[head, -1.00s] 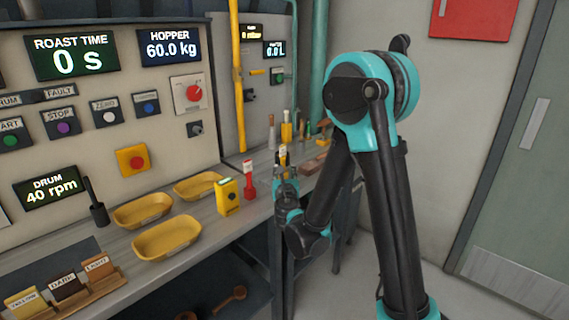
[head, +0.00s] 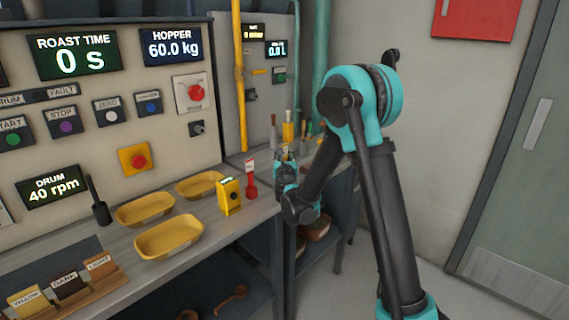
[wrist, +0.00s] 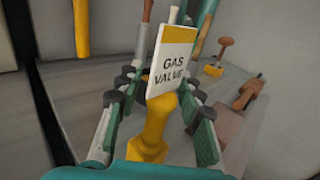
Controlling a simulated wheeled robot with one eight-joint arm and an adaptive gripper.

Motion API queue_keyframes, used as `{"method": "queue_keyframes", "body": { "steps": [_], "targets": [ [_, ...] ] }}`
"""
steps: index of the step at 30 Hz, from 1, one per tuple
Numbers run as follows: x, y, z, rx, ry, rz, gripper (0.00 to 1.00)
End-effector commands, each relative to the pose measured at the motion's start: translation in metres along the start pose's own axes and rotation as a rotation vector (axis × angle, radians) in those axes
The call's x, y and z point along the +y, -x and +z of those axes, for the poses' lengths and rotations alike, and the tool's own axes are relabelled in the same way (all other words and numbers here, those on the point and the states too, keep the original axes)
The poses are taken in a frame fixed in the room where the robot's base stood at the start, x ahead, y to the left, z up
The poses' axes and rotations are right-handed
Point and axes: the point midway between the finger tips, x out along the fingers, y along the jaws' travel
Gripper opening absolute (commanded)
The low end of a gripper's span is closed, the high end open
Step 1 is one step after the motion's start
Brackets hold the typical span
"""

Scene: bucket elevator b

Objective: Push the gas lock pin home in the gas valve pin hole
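A yellow pin (wrist: 154,128) with a white and yellow tag (wrist: 172,62) reading GAS VALVE fills the middle of the wrist view. My gripper (wrist: 161,92) has one finger on each side of the pin. Gaps show between the pin and both fingers, so it looks open around the pin. The tag hides part of the space between the fingertips. In the head view my gripper (head: 286,168) is over the bench's right part, just right of a red tagged pin (head: 251,182). The gas valve pin hole cannot be made out in either view.
A yellow box (head: 229,196) and several yellow trays (head: 169,237) stand on the bench left of my gripper. A brown block (wrist: 218,128) and wooden-handled tools (wrist: 250,92) lie to the right in the wrist view. A control panel rises behind the bench.

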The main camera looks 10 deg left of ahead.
Motion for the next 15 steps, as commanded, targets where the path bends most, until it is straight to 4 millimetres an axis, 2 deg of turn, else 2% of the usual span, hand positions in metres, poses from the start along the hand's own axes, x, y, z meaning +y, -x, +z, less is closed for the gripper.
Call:
{"method": "queue_keyframes", "body": {
  "steps": [6, 15],
  "targets": [
    [0.0002, -0.0008, 0.0, 0.0, 0.0, 0.0, 0.35],
    [0.0002, -0.0005, 0.0, 0.0, 0.0, 0.0, 0.0]
  ]
}}
